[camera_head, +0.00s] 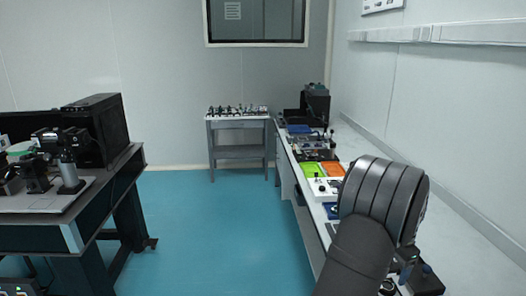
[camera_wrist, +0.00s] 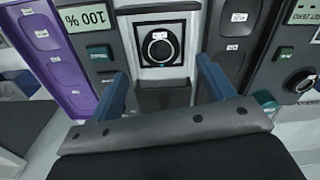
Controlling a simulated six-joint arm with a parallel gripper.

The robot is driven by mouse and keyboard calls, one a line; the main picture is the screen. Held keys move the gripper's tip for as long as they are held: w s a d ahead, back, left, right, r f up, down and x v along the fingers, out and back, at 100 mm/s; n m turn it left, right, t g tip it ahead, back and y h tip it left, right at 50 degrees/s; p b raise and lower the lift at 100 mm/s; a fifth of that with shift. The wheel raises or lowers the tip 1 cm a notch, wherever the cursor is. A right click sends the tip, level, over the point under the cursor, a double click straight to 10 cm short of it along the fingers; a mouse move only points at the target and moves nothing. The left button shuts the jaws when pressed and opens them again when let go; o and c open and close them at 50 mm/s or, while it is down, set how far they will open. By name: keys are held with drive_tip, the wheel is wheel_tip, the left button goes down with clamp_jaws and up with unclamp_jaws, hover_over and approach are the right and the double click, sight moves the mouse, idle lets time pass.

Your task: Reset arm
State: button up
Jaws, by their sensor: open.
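My arm reaches over the right-hand bench (camera_head: 310,185) in the head view, where a large grey link hides part of the bench and the gripper itself cannot be seen. In the wrist view my gripper (camera_wrist: 165,88) is open, with two blue fingers set wide apart and nothing between them. Beyond the fingers stands a white and dark device with a round, dark-ringed knob or lens (camera_wrist: 159,47). I cannot tell whether the fingers touch anything.
Purple (camera_wrist: 52,50) and grey modules with displays flank the fingers closely. Green (camera_head: 311,169) and orange (camera_head: 333,169) trays lie on the right bench. A left table (camera_head: 100,205) bears optical equipment. A small stand (camera_head: 238,152) is at the back. The blue floor between is clear.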

drive_tip(key=shift+f, duration=1.7)
